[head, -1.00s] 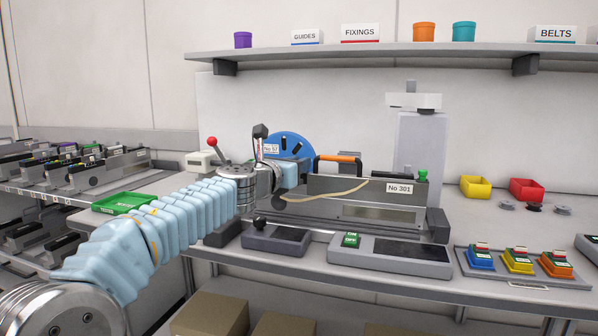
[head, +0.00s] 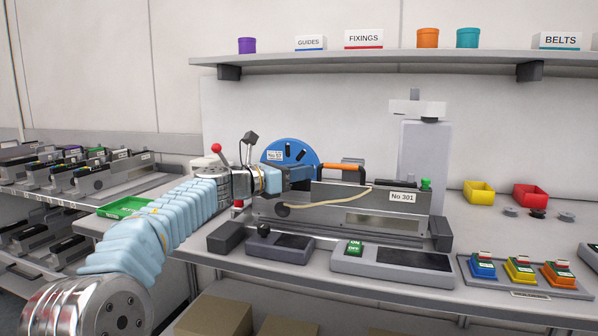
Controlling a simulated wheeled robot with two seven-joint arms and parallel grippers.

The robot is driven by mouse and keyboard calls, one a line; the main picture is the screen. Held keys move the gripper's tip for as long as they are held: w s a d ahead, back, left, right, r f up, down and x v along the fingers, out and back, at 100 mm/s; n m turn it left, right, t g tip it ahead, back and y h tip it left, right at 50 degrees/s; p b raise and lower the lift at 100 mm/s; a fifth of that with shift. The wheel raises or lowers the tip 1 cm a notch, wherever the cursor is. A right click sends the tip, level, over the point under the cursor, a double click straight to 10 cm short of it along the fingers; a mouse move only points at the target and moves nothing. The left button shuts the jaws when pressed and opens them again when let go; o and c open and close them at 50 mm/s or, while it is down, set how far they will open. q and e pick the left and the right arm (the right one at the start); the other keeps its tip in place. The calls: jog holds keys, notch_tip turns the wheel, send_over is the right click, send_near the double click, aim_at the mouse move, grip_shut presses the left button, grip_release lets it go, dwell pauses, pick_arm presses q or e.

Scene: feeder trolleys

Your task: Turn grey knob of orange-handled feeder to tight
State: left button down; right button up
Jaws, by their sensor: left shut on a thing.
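The feeder labelled No 301 (head: 375,209) lies on the bench in the middle, with an orange-and-black handle (head: 344,167) on top. A pale belt droops across its side. My left gripper (head: 309,179) reaches in from the left, at the upper left end of the feeder, just left of the handle. Its dark fingers are shut at the feeder's top edge. The grey knob is hidden behind the fingers, so its setting cannot be read. A blue reel (head: 289,152) marked with a number stands behind the gripper. My right gripper is not in view.
A grey unit with an ON/OFF label (head: 392,264) and a small dark-knobbed box (head: 281,245) stand in front of the feeder. A red-balled lever (head: 216,148) stands by my wrist. Blue, yellow and orange switches sit at right.

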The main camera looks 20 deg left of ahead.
pick_arm(q)
jog(key=c, duration=1.3)
grip_release()
